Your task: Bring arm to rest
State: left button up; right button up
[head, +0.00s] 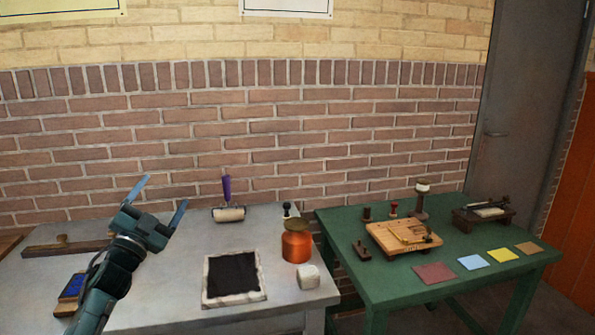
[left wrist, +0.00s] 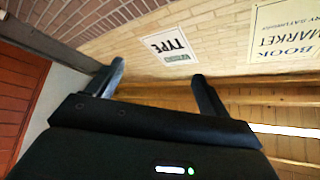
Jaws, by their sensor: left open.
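My left gripper (head: 160,196) is raised above the left part of the grey table (head: 180,290) in the head view. Its two fingers point up and stand wide apart with nothing between them. In the left wrist view the gripper (left wrist: 160,80) is also open and empty, facing the upper brick wall (left wrist: 145,35) and its posters. My right gripper is in neither view.
On the grey table are an ink slab (head: 233,275), a purple-handled roller (head: 228,205), a copper-coloured jar (head: 296,242) and a white block (head: 308,276). A green table (head: 400,290) with a wooden board (head: 403,238), stamps and coloured cards stands right.

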pick_arm(q)
jog(key=w+a+f+n+g+y, duration=0.1)
jog(key=a+f+n+g+y, duration=0.25)
jog(key=f+n, duration=0.2)
jog(key=w+a+f+n+g+y, duration=0.1)
jog(key=a+f+n+g+y, duration=0.1)
jog(key=f+n+y, duration=0.3)
jog(key=s+d+f+g+h, duration=0.1)
jog(key=s+d+f, duration=0.4)
jog(key=s+f, duration=0.2)
jog(key=s+d+f+m+g+h, duration=0.1)
jog(key=s+d+f+g+h, duration=0.1)
jog(key=s+d+f, duration=0.3)
jog(key=s+d+f+m+g+h, duration=0.1)
jog(key=s+d+f, duration=0.3)
jog(key=s+f, duration=0.6)
jog(key=shift+s+d+f+h, duration=0.4)
jog(key=shift+s+h, duration=0.05)
jog(key=shift+s, duration=0.35)
jog(key=s+d+f, duration=0.1)
jog(key=s+d, duration=0.1)
jog(key=s, duration=0.3)
jog(key=s+d+g+h, duration=0.1)
jog(key=s+d, duration=0.1)
jog(key=s, duration=0.3)
jog(key=s+d+f+n+g, duration=0.1)
jog(key=s+d, duration=0.1)
jog(key=s, duration=0.3)
jog(key=shift+s+f+g, duration=0.25)
jog(key=shift+s+f, duration=0.1)
